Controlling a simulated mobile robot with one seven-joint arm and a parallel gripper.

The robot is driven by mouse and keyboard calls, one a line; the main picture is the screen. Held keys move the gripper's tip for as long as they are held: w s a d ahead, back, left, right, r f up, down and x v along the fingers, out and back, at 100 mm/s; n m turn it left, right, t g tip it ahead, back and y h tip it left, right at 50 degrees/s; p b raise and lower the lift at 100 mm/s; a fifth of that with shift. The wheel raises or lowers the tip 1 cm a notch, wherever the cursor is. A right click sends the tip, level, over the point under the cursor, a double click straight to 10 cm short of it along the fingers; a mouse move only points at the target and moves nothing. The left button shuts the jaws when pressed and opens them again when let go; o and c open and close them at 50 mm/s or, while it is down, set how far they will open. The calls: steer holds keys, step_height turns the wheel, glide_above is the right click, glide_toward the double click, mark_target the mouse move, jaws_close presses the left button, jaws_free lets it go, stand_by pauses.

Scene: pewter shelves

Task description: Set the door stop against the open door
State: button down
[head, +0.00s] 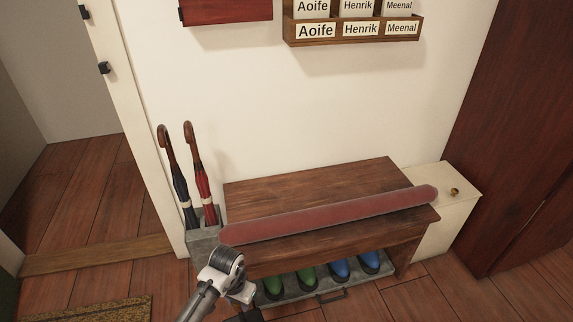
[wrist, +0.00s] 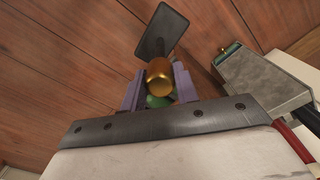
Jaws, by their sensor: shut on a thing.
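My gripper (wrist: 158,88) shows in the wrist view with its purple fingers shut on a brass cylindrical piece, which I take to be the door stop (wrist: 160,72). A dark flat plate (wrist: 165,32) extends beyond it and seems joined to it. Something green shows between the fingers, partly hidden. In the head view my gripper (head: 247,306) is at the bottom, in front of the bench's left end; the held piece is not clear there. The doorway's white frame (head: 138,130) with black fittings stands at left. A dark green strip (head: 8,292) at the lower left edge may be the door.
A wooden bench (head: 310,180) bears a long red roll (head: 330,214). Several green and blue shoes sit below on a grey tray (head: 318,288). A grey stand (head: 203,243) holds two umbrellas. A doormat (head: 95,309) lies at lower left. Floor between mat and doorway is clear.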

steer(key=w+d+n+p, duration=0.2)
steer(key=w+d+p, duration=0.1)
steer(key=d, duration=0.4)
steer(key=w+d+n+p, duration=0.2)
steer(key=w+d+p, duration=0.1)
steer(key=d, duration=0.4)
steer(key=shift+d+r+p, duration=0.35)
steer(key=shift+p, duration=0.55)
steer(key=shift+a, duration=0.15)
